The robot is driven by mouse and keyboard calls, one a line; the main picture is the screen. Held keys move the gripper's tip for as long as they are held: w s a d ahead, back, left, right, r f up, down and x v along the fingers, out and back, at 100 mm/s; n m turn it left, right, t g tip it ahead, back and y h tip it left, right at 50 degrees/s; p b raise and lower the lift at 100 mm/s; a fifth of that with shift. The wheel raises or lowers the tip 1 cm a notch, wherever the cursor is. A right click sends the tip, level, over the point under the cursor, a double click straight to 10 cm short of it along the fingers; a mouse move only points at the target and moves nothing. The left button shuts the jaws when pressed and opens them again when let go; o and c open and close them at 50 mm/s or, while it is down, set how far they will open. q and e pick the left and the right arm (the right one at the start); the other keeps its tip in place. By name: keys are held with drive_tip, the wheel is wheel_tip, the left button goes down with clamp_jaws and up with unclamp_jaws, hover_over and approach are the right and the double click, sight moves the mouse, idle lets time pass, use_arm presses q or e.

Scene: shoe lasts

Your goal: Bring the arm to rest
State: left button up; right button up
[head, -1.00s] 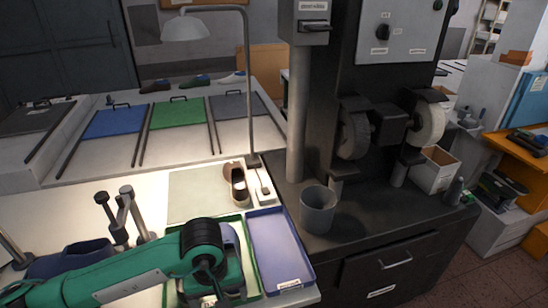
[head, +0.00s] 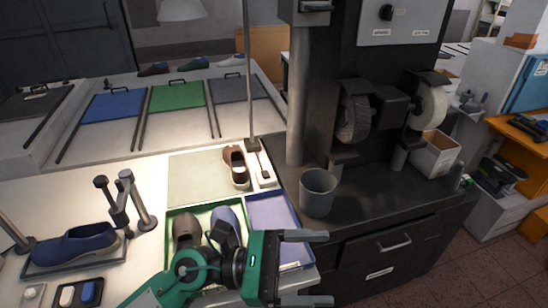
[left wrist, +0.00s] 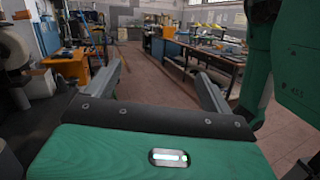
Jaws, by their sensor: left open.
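My left gripper (head: 318,268) is at the bottom middle of the head view, in front of the bench and pointing right. Its two grey fingers are apart with nothing between them. In the left wrist view the open fingers (left wrist: 160,85) point out over a free tiled floor. My green left arm (head: 150,295) reaches in from the bottom and hides part of the green tray (head: 173,220). My right gripper is not in the head view.
The green tray holds a brown and a blue shoe last; the blue tray (head: 290,222) beside it looks empty. A brown shoe (head: 236,168) lies behind. A blue shoe (head: 75,245) sits at left. A grey cup (head: 318,190) stands by the grinding machine (head: 355,120).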

use_arm(q)
drive_tip(key=w+a+r+n+t+y, duration=0.25)
drive_tip(key=w+a+n+t, duration=0.35)
drive_tip(key=n+t, duration=0.65)
drive_tip(key=w+a+r+n+t+y, duration=0.1)
drive_tip(key=w+a+n+t+y, duration=0.4)
drive_tip(key=n+t, duration=0.75)
drive_tip(key=w+a+f+n+g+y, duration=0.1)
drive_tip(key=a+f+n+g+y, duration=0.6)
drive_tip(key=a+f+n+y, duration=0.95)
drive_tip(key=s+a+f+n+g+h, duration=0.1)
drive_tip(key=s+f+n+g+h, duration=0.1)
drive_tip(key=s+f+n+g, duration=0.55)
drive_tip(key=s+f+n+g+h, duration=0.2)
drive_tip(key=s+f+n+g, duration=0.45)
drive_tip(key=s, duration=0.65)
wheel_tip(320, 180, down, 34)
drive_tip(key=m, duration=0.2)
drive_tip(key=s+a+f, duration=0.2)
drive_tip(key=s+f, duration=0.7)
drive_tip(key=s+a+f+g, duration=0.1)
drive_tip(key=s+f, duration=0.8)
drive_tip(key=s, duration=0.1)
drive_tip(key=shift+a+f, duration=0.2)
drive_tip(key=shift+a, duration=0.15)
